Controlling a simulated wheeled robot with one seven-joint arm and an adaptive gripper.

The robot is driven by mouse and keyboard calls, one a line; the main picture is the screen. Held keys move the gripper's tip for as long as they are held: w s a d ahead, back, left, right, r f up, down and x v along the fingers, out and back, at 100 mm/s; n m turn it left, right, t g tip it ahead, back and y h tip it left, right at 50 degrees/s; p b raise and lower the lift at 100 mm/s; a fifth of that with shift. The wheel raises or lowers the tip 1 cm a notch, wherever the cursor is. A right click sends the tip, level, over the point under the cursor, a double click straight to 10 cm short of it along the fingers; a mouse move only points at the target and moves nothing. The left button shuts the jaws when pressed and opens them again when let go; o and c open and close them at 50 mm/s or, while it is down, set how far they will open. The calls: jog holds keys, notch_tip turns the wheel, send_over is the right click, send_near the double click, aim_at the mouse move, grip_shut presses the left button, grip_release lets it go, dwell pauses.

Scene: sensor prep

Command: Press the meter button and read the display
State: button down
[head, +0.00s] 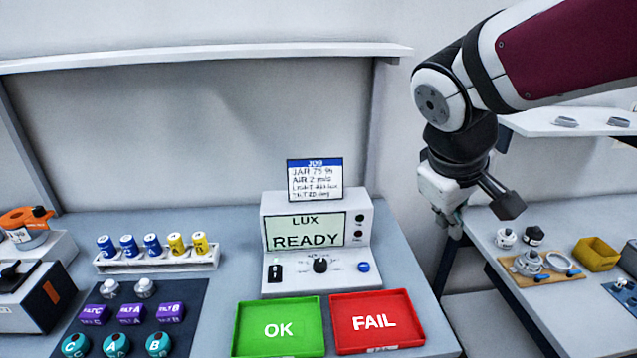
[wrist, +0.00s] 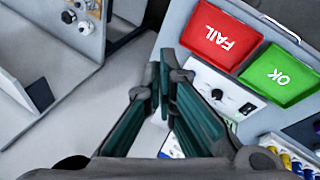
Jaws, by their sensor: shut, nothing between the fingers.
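The meter (head: 368,235) is a white box at the back of the middle table. Its lit display (head: 304,233) reads "LUX" and "READY". On its sloping front are a black switch (head: 275,272), a black knob (head: 320,265) and a round blue button (head: 364,267). My gripper (head: 452,228) hangs to the right of the meter, apart from it, above the gap between the tables. It is shut and empty, and its dark green fingers (wrist: 160,72) fill the middle of the wrist view. There the meter's front (wrist: 200,76) is partly hidden by the fingers, and I cannot make out the blue button.
A green OK tray (head: 278,351) and a red FAIL tray (head: 376,348) lie empty before the meter. A blue-headed card (head: 315,180) stands at its top. A rack (head: 158,262) of blue and yellow vials stands to the left. A shelf (head: 200,56) runs above.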

jog(key=w+f+n+h, duration=0.2)
jog(key=w+f+n, duration=0.4)
jog(key=w, duration=0.6)
jog(key=n+t+h, duration=0.1)
jog(key=n+t, duration=0.1)
jog(key=n, duration=0.4)
send_over(366, 268)
notch_tip(366, 268, down, 15)
jog(key=shift+w+f, duration=0.1)
jog(key=shift+f, duration=0.05)
jog(key=shift+f+b, duration=1.8)
jog(key=shift+f, duration=2.6)
jog(key=shift+f, duration=0.1)
jog(key=shift+f, duration=0.3)
